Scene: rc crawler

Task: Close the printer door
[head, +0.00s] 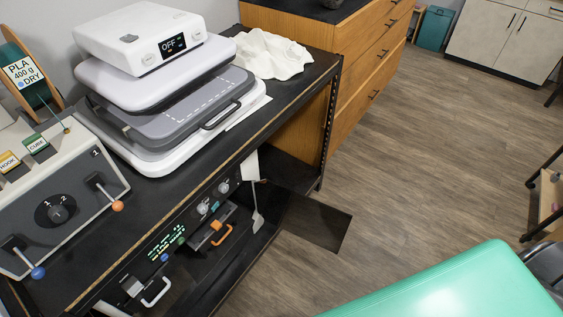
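A dark, thin, see-through-looking panel (318,222), seemingly the printer door, stands out past the front of the black workbench, over the wood floor. It looks swung open. A dark machine with a control panel of green lit text and knobs (165,241), seemingly the printer, sits under the bench top. Most of its body is hidden by the bench top. Neither of my grippers shows in the head view.
A press with an OFF display (145,38) and a grey control box (60,190) stand on the bench top (190,205). A white cloth (270,54) lies behind. A mint-green rounded surface (470,285) fills the lower right. Floor between is clear.

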